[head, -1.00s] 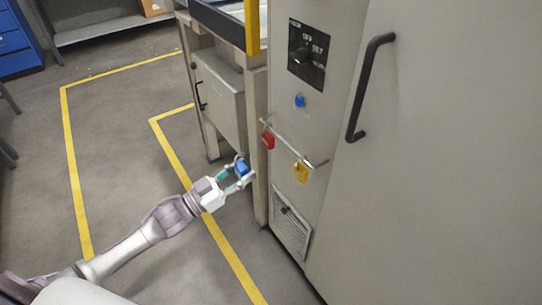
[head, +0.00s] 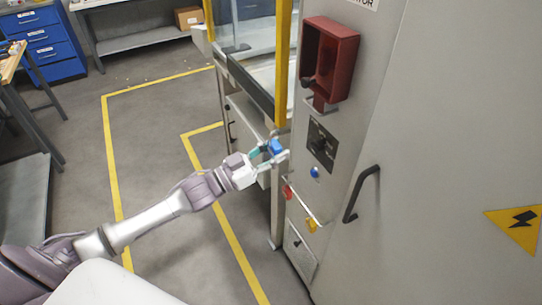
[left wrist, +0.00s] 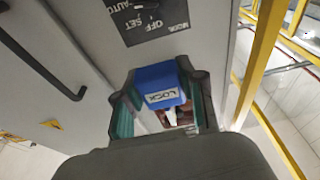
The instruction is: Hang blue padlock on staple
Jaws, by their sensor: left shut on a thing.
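The blue padlock (head: 276,147) is between the fingertips of my left gripper (head: 268,152), which is shut on it, in front of the cabinet's left edge in the head view. In the left wrist view the blue padlock (left wrist: 158,82) shows a white label reading LOCK, between the teal finger pads of the left gripper (left wrist: 160,105). Its shackle is not clearly visible. I cannot clearly pick out the staple. A switch panel (head: 322,145) is on the cabinet, right of the gripper, with a round blue part (head: 314,172) below it. My right gripper is not in view.
A red padlock (head: 287,192) and a yellow padlock (head: 311,226) hang on a rail on the grey cabinet (head: 420,120). A red box (head: 331,60) juts out above the switch panel. A black door handle (head: 360,193) sticks out at the right. A yellow post (head: 283,60) stands behind the gripper.

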